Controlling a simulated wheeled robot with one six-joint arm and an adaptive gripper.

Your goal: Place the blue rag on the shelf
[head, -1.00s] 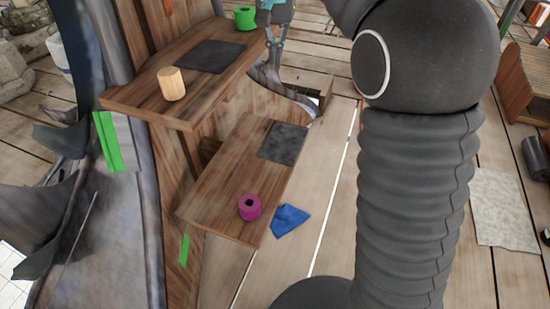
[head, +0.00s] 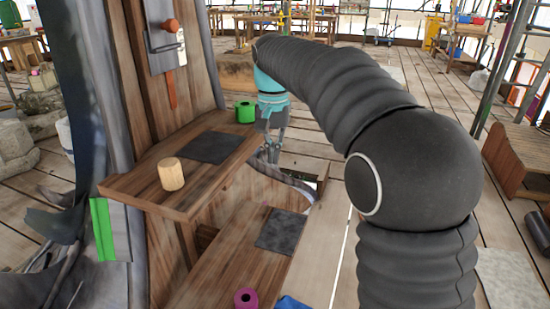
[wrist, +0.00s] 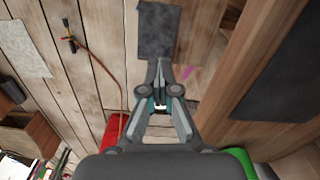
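The blue rag (head: 292,303) shows only as a small sliver at the bottom edge of the head view, beside the lower wooden shelf (head: 215,275). The rest of it is cut off. The upper wooden shelf (head: 140,188) stands above and to the left. My gripper (head: 272,155) hangs pointing down, just right of the upper shelf's far end and well away from the rag. In the wrist view my gripper (wrist: 160,70) has its fingertips together, with nothing seen between them. I cannot make out the rag in the wrist view.
A magenta ring (head: 246,298) and a dark mat (head: 281,231) are on the lower shelf. Plank floor (head: 325,260) lies open to the right.

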